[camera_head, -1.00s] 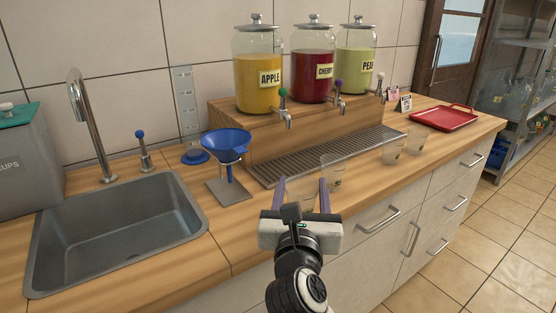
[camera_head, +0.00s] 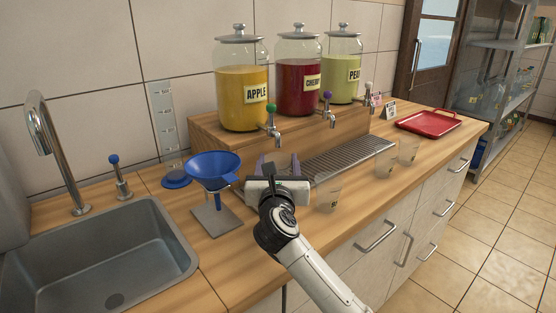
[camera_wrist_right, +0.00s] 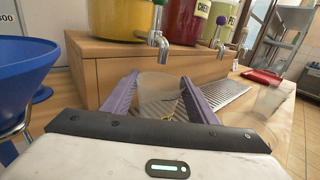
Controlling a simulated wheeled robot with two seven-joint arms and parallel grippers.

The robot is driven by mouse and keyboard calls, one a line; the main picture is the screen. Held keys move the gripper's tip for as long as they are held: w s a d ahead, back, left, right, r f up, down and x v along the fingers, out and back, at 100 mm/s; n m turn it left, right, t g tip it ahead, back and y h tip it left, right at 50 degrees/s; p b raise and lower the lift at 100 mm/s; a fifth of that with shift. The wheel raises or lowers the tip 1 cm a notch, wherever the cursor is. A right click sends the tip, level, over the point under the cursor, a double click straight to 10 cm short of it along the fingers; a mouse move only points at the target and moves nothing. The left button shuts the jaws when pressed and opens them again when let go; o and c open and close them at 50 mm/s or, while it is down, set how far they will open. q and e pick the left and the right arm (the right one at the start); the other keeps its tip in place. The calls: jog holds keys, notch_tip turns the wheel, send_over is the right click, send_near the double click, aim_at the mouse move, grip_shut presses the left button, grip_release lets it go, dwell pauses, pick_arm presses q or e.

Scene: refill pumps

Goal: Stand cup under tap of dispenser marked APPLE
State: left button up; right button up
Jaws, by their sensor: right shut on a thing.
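The APPLE dispenser (camera_head: 242,98) is a glass jar of yellow juice on a wooden step, at the left of three. Its tap (camera_head: 273,130) has a green knob; the tap also shows in the right wrist view (camera_wrist_right: 158,24). My right gripper (camera_head: 279,164) is in front of and below this tap, at the tray's left end. In the right wrist view, its purple fingers are shut on a clear cup (camera_wrist_right: 160,84), upright, over or just above the drip tray (camera_wrist_right: 228,92). In the head view the gripper hides this cup. My left gripper is not in view.
A blue funnel on a stand (camera_head: 214,168) is close left of my right gripper. Another clear cup (camera_head: 329,197) stands just to the right, two more (camera_head: 385,163) farther right. The CHERRY (camera_head: 298,88) and PEAR dispensers (camera_head: 342,80) stand alongside. A sink (camera_head: 105,255) lies left.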

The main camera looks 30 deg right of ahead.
aim_at(278, 163)
jog(key=x, duration=0.4)
jog(key=shift+w+d, duration=0.1)
jog(key=shift+f, duration=0.7)
jog(key=shift+f, duration=0.15)
jog(key=shift+f, duration=0.15)
jog(key=o, duration=0.7)
